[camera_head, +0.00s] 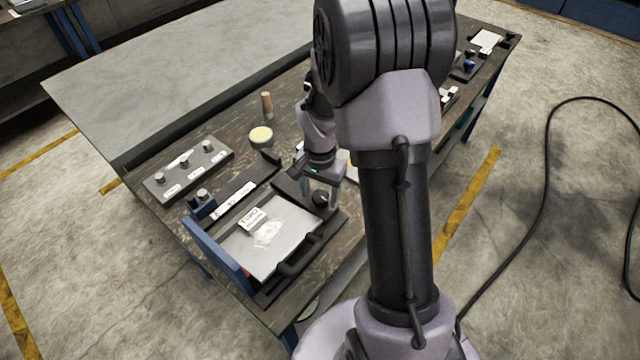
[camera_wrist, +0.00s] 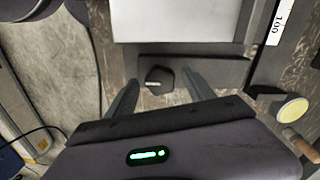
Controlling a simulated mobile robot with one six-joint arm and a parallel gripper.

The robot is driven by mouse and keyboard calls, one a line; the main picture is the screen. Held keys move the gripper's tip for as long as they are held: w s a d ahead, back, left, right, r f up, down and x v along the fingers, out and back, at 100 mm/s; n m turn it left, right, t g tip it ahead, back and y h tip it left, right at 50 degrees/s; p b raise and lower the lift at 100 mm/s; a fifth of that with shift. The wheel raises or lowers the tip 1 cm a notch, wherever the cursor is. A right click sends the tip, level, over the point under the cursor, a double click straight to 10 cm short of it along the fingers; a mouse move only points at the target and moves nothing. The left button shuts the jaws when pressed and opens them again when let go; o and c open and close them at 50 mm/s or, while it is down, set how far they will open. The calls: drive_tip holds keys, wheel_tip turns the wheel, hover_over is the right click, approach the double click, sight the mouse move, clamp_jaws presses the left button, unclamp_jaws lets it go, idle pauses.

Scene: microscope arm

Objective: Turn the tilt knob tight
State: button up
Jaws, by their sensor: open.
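A dark knob with a pale pointer line (camera_wrist: 156,84) sits on a dark bar beside the grey plate in the wrist view. In the head view the knob (camera_head: 320,198) shows at the plate's right corner, close to my fingers. My gripper (camera_wrist: 160,79) is open, with one finger on each side of the knob and visible gaps between. In the head view my gripper (camera_head: 322,192) points down over the same corner. I cannot tell how far down the fingers reach along the knob.
A grey plate (camera_head: 285,236) with a white label lies in a dark frame with a black handle (camera_head: 302,256). A blue upright panel (camera_head: 215,256) edges it. A panel with several small knobs (camera_head: 160,188) and a yellow-topped jar (camera_head: 261,136) are on the bench.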

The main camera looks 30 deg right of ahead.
sight(320, 197)
wheel_tip(320, 197, up, 17)
drive_tip(key=p, duration=0.6)
drive_tip(key=s+a+r+n+t+y+b, duration=0.1)
drive_tip(key=s+a+r+n+t+b, duration=0.1)
drive_tip(key=s+a, duration=0.6)
drive_tip(key=s+a+r+n+t+y+b, duration=0.1)
drive_tip(key=s+a+r+n+t+b, duration=0.1)
drive_tip(key=s+a+r, duration=0.4)
drive_tip(key=s+a+n+t, duration=0.1)
drive_tip(key=s+a+n, duration=0.1)
drive_tip(key=s, duration=0.1)
drive_tip(key=shift+r+n+t+b, duration=0.2)
drive_tip(key=shift+n+t+b, duration=0.2)
